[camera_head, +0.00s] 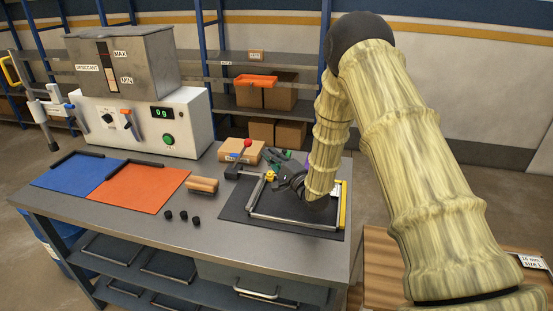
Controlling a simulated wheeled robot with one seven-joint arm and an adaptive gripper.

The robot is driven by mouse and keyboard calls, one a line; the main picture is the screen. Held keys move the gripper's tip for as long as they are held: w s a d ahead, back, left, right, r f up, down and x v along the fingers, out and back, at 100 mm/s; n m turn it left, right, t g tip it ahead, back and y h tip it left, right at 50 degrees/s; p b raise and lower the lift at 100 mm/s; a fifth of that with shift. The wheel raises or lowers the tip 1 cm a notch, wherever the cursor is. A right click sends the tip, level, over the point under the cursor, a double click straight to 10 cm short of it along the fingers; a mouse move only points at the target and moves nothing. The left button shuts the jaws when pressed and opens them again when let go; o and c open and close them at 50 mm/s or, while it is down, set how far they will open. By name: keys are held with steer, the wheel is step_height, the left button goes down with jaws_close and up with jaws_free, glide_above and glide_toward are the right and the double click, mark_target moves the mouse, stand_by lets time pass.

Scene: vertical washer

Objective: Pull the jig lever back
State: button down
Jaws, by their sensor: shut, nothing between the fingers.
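The jig (292,223) sits on a black mat (232,207) at the right end of the grey workbench. It has metal bars and a yellow strip along its right side. A lever with a red ball knob (247,143) stands tilted at the jig's back left, on a dark base. I cannot tell for certain that this is the jig lever. My gripper (274,180) is shut and empty, low over the back of the jig, to the right of the red knob and apart from it. A small yellow part shows by the fingertips. My wrist hides part of the jig.
A cardboard box (240,152) and green-handled items stand behind the jig. A wooden block (202,185) and several small black pieces lie left of the mat. Blue (75,174) and orange (138,188) mats and a dispenser (140,115) fill the bench's left.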

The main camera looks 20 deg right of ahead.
steer(key=x, duration=0.5)
steer(key=shift+w+f+p, duration=0.1)
steer(key=shift+f+p, duration=0.1)
steer(key=shift+p, duration=0.2)
steer(key=shift+r, duration=0.1)
